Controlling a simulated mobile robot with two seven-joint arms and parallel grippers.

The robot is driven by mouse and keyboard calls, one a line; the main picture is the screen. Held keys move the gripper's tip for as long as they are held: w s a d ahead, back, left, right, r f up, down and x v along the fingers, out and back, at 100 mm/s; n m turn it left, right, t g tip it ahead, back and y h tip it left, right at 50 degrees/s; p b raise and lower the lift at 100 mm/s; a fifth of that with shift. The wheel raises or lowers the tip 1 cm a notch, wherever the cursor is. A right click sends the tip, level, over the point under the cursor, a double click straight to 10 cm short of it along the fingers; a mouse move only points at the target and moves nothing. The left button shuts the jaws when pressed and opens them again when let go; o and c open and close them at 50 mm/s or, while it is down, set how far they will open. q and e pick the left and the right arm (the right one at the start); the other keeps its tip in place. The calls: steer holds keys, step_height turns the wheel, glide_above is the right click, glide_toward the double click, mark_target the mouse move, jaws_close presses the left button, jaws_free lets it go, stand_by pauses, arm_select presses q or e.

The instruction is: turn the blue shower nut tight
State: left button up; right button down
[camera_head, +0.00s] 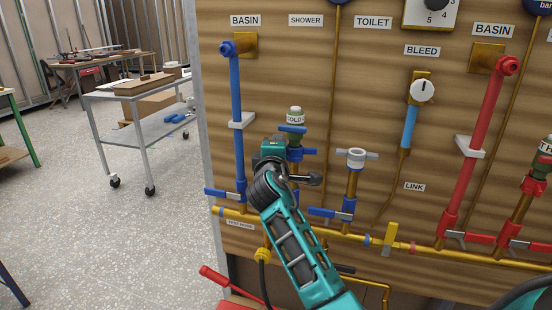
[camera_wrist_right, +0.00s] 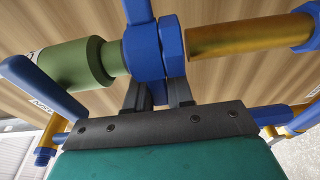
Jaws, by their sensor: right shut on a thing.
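The blue shower nut (camera_wrist_right: 150,62) sits between a green cylinder (camera_wrist_right: 80,64) and a brass pipe (camera_wrist_right: 240,40) in the right wrist view. My right gripper (camera_wrist_right: 160,92) is shut on it, with one dark finger on each side. In the head view the right gripper (camera_head: 288,160) is at the cold shower line, and the blue nut (camera_head: 305,152) is partly hidden behind it. The green cylinder, marked COLD (camera_head: 295,117), stands upright above, with a blue lever (camera_head: 292,129) below its label. My left gripper is not in view.
A blue basin pipe (camera_head: 237,85) stands left of my gripper. A brass manifold (camera_head: 345,236) with blue levers runs below. A trolley (camera_head: 145,120) stands on open floor at left.

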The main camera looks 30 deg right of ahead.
arm_select(q)
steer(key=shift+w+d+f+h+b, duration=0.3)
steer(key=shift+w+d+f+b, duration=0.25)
steer(key=shift+b, duration=0.45)
arm_select(e)
steer(key=m+g+h, duration=0.1)
steer(key=d+m+g+h, duration=0.1)
steer(key=h, duration=0.1)
steer(key=shift+w+m+g, duration=0.15)
steer(key=shift+m+g, duration=0.15)
steer(key=shift+g, duration=0.1)
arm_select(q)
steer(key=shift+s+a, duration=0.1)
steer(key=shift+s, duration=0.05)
arm_select(e)
steer(key=c, duration=1.1)
jaws_free()
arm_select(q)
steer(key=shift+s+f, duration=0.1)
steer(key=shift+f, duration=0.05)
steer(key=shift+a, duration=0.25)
arm_select(e)
steer(key=shift+a, duration=0.1)
